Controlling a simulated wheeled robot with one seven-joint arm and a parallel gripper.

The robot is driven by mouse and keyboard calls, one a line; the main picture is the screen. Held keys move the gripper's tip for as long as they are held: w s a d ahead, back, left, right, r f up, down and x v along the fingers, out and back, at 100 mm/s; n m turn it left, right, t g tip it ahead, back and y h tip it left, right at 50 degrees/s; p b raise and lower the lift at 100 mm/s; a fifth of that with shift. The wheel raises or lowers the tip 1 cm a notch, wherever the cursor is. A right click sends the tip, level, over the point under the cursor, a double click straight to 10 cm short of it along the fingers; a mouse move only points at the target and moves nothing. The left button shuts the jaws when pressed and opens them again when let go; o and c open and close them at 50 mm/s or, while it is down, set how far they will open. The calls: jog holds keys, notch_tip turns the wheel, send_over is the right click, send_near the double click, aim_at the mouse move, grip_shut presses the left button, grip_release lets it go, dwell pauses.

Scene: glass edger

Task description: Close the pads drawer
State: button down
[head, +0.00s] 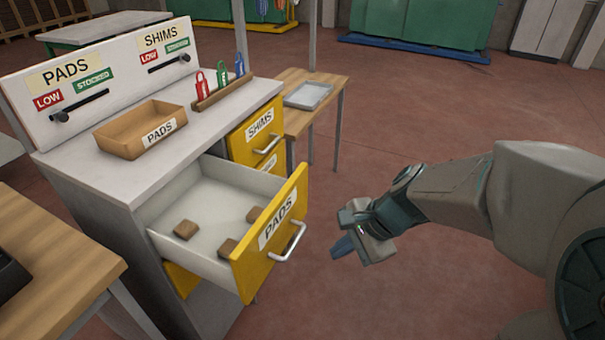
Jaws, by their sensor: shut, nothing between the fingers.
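The pads drawer (262,238) stands pulled out of the grey cabinet (95,190). Its yellow front carries a PADS label and a silver bar handle (288,242). Three brown pads are visible inside, one of them at the left (186,229). My gripper (343,248) is to the right of the drawer front, apart from the handle, over the red floor. Its fingers are shut and hold nothing. The arm reaches in from the right edge.
A tan PADS tray (140,130) and a rack of colored tags (222,93) stand on the cabinet top. The SHIMS drawer (262,129) is beside the pads drawer. A wooden table (50,255) is at the lower left, another (318,105) behind. The floor around my gripper is clear.

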jog(key=w+a+r+m+t+y+p, duration=0.2)
jog(key=w+a+m+p, duration=0.1)
jog(key=w+m, duration=0.5)
jog(key=a+f, duration=0.1)
jog(key=f, duration=0.1)
jog(key=w+a+f+m+b, duration=0.1)
jog(key=a+f, duration=0.1)
jog(key=a+f+m, duration=0.1)
jog(key=a+f, duration=0.1)
jog(key=shift+w+a+f+b, duration=0.15)
jog(key=shift+w+a+b, duration=0.05)
jog(key=shift+w+b, duration=0.15)
jog(key=shift+w+a+f, duration=0.1)
jog(key=shift+a+f, duration=0.25)
jog(key=shift+a, duration=0.1)
jog(key=shift+w, duration=0.1)
